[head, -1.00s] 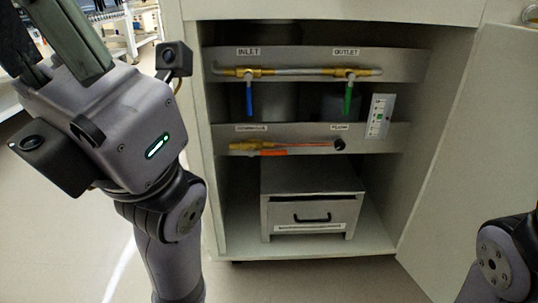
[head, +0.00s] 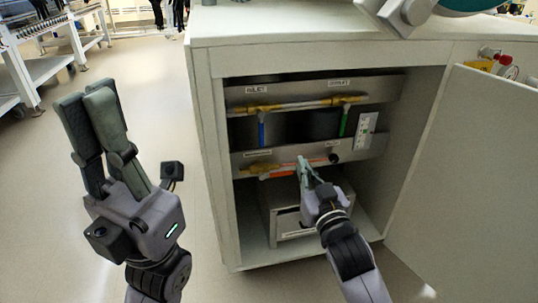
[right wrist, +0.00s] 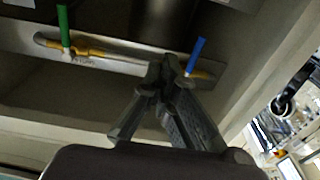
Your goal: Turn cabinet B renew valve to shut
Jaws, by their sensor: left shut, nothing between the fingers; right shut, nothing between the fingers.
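Inside the open cabinet (head: 203,110), a brass valve with an orange handle (head: 279,173) sits on the lower panel (head: 240,160). Its handle lies roughly level along the pipe. The panel's labels are too small to read, so I cannot confirm which is the renew valve. My right gripper (head: 303,163) is shut and empty, its tips close to the handle's right end; contact cannot be told. In the right wrist view the shut fingers (right wrist: 172,68) show near a blue handle (right wrist: 195,57) and a green handle (right wrist: 63,27). My left gripper (head: 85,98) is shut and empty, raised outside the cabinet at left.
The upper panel's pipe (head: 300,104) carries the hanging blue handle (head: 261,132) and green handle (head: 343,122). A drawer box (head: 288,222) stands below my right gripper. The open door (head: 465,180) bounds the right side.

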